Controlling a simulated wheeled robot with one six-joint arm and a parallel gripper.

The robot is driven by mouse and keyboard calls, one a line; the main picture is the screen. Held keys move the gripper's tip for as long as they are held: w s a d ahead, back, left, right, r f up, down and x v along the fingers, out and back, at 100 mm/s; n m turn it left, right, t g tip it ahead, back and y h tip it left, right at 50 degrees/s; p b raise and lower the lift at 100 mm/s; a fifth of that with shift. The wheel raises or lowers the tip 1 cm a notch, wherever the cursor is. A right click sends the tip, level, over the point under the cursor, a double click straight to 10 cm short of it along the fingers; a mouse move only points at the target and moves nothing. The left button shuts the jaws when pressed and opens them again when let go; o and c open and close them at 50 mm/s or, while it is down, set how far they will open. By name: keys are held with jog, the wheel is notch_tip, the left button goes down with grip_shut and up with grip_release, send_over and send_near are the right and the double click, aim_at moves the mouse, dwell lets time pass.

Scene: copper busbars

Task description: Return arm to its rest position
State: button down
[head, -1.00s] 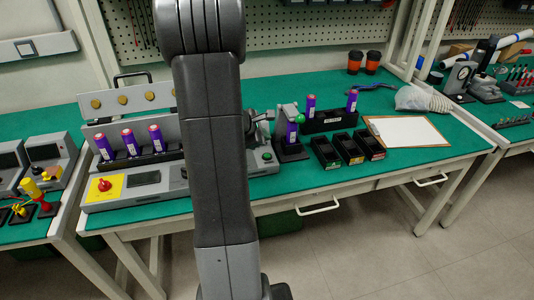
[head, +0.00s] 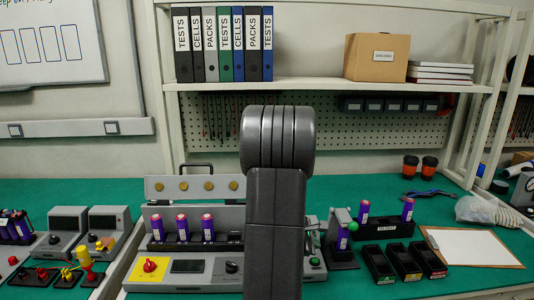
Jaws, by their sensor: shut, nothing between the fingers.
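My dark grey arm stands upright in the middle of the head view and covers part of the bench behind it. My gripper does not show; the frame does not show where its fingers are. Behind the arm on the green bench is a grey tester (head: 204,266) with a yellow panel and red knob (head: 149,264). Several purple cells (head: 182,228) stand upright in its dark holder, under an open lid with copper-coloured discs.
To the right are a small stand (head: 341,246) with a purple cell, a black rack (head: 385,228), several dark bins (head: 405,262) and a clipboard (head: 472,247). A shelf (head: 320,86) with binders and a cardboard box (head: 377,57) is above.

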notch_tip(320, 180, up, 5)
jog(key=p, duration=0.3)
jog(key=shift+r+p, duration=0.1)
jog(key=shift+p, duration=0.25)
notch_tip(320, 180, down, 5)
jog(key=b, duration=0.4)
jog(key=shift+f+b, duration=0.3)
jog(key=shift+b, duration=0.95)
